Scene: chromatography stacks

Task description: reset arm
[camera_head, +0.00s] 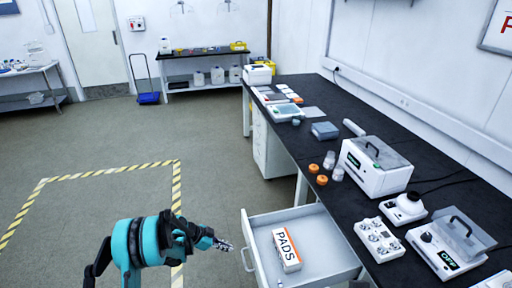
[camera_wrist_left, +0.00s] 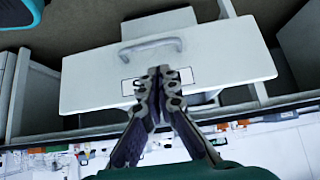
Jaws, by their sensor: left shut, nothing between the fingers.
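My left arm comes in from the lower left in the head view, and my left gripper (camera_head: 224,245) is shut and empty. It is in front of the open drawer (camera_head: 318,238), just left of the drawer's handle (camera_head: 247,240). A white and orange box marked PADS (camera_head: 287,250) lies in the drawer. My right gripper is not in view.
The black bench (camera_head: 335,140) runs along the right wall with a white machine (camera_head: 372,170), another lidded device (camera_head: 448,245) and orange-capped jars (camera_head: 322,180) on it. Yellow and black tape (camera_head: 110,170) marks the floor at left. The floor beyond my arm is clear.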

